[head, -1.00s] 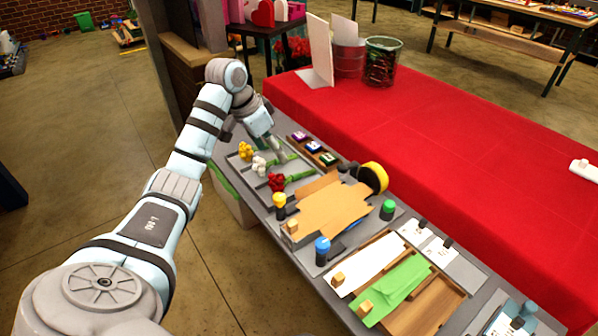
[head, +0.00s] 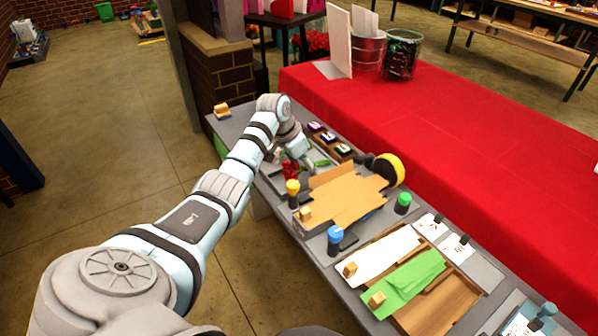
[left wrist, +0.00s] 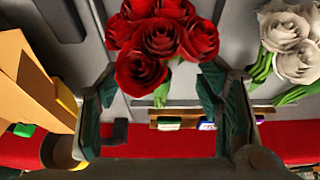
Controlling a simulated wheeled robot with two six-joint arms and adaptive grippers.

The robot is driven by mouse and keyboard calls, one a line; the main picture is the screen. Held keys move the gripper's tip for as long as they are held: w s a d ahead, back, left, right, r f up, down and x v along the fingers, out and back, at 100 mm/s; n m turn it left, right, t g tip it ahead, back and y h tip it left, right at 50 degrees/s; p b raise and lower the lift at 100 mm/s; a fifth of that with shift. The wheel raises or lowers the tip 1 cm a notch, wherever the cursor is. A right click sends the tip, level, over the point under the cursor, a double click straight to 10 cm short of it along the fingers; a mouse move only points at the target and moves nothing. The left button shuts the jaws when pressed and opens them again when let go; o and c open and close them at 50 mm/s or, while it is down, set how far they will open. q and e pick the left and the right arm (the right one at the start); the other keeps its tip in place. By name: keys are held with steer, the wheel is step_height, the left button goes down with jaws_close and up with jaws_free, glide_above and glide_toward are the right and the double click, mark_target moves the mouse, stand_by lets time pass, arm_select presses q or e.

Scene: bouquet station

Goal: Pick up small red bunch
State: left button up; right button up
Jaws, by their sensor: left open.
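The small red bunch (head: 291,170) lies on the grey tray of the bench, its red blooms toward the near edge. In the left wrist view the red blooms (left wrist: 158,42) fill the top centre, with green stems below them. My left gripper (head: 306,164) is over the bunch in the head view. In the left wrist view its two fingers (left wrist: 150,108) are open and spread on either side of the stems. I cannot tell how far above the stems they are. My right gripper is not in view.
A white bunch (left wrist: 288,30) lies to the right in the left wrist view. Brown wrapping paper (head: 345,194) lies right of the red bunch, beside a yellow-and-black roll (head: 387,172). Small labelled blocks (head: 328,137) stand behind. A red-covered table (head: 440,125) borders the bench.

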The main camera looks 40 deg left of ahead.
arm_select(q)
jaws_close()
steer(key=shift+r, duration=0.15)
